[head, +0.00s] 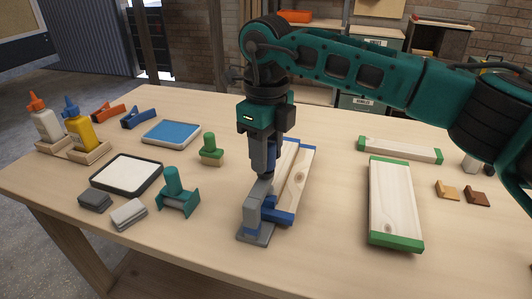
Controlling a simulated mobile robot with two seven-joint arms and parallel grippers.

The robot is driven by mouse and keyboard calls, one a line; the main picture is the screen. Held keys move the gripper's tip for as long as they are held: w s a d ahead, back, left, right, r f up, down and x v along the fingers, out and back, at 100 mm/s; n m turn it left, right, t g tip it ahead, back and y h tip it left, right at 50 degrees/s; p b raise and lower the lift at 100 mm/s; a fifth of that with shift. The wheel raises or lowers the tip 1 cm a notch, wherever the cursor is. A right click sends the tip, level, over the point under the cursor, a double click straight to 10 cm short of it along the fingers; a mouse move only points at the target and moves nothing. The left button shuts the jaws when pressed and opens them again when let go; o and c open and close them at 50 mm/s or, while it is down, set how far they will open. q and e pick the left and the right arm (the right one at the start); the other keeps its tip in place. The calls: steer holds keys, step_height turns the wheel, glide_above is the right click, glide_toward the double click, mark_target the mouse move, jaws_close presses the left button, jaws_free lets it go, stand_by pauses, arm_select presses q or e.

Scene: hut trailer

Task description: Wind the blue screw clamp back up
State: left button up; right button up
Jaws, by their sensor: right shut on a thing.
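The blue screw clamp (252,211) stands near the front middle of the table, with a grey foot and grey upright and blue parts low down. My right gripper (264,176) points straight down over it and is shut on the top of its screw. The fingers hide the screw's top, and I cannot tell how far the screw is wound. Two pale wooden boards with blue ends (298,180) lie side by side just behind and right of the clamp. Their near ends are by the clamp's blue part; whether it touches them is unclear. My left gripper is not in view.
Boards with green ends (395,205) lie to the right. A teal clamp-like tool (177,196), a green-handled block (210,151), a white tray (126,174), a blue tray (171,133) and glue bottles (80,133) stand left. The table front right of the clamp is clear.

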steer(key=n, duration=0.3)
steer(key=shift+n, duration=0.4)
steer(key=n, duration=0.3)
steer(key=shift+n, duration=0.3)
steer(key=n, duration=0.6)
steer(key=shift+w, duration=0.15)
steer(key=shift+n, duration=0.4)
steer(key=o, duration=1.1)
steer(key=shift+c, duration=0.2)
step_height(320, 180, up, 13)
